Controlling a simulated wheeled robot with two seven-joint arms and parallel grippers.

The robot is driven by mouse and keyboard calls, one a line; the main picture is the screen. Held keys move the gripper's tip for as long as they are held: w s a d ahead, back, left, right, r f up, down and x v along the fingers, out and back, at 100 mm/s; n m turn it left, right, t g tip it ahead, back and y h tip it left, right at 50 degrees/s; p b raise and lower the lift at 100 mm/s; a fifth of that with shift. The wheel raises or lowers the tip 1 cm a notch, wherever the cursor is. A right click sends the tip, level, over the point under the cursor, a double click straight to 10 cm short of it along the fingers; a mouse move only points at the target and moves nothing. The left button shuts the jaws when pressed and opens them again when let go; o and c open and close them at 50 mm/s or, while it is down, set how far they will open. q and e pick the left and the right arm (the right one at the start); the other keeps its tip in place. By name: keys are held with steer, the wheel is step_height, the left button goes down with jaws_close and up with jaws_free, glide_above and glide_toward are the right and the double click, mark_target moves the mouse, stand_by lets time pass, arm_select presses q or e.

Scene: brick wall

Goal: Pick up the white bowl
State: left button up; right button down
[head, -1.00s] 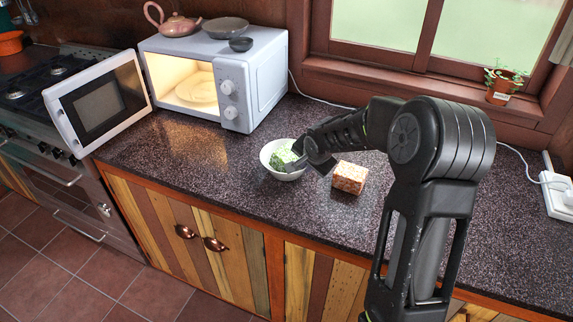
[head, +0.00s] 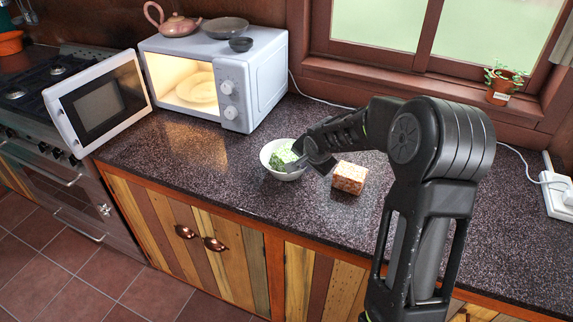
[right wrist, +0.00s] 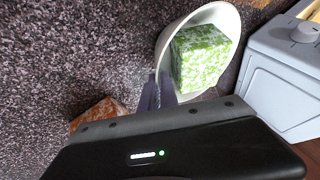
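The white bowl (head: 267,163) stands on the dark speckled counter, in front of the microwave. A green and white speckled block (head: 283,154) sits inside it. My right gripper (head: 310,161) is at the bowl's right rim. In the right wrist view the bowl (right wrist: 229,17) is at upper right with the green block (right wrist: 202,55) in it. There the fingers of my right gripper (right wrist: 158,92) are close together on the bowl's near wall, one on each side of the rim. My left gripper is in neither view.
An orange speckled block (head: 349,177) lies right of the bowl, close to my gripper. The microwave (head: 262,92) stands open behind, its door (head: 98,105) swung left, with a plate (head: 198,92) inside. The counter (head: 215,170) is clear left of the bowl.

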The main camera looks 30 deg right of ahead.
steer(key=shift+d+r, duration=0.1)
steer(key=shift+r, duration=0.2)
step_height(320, 180, up, 10)
steer(key=shift+f+b, duration=0.2)
steer(key=shift+b, duration=0.75)
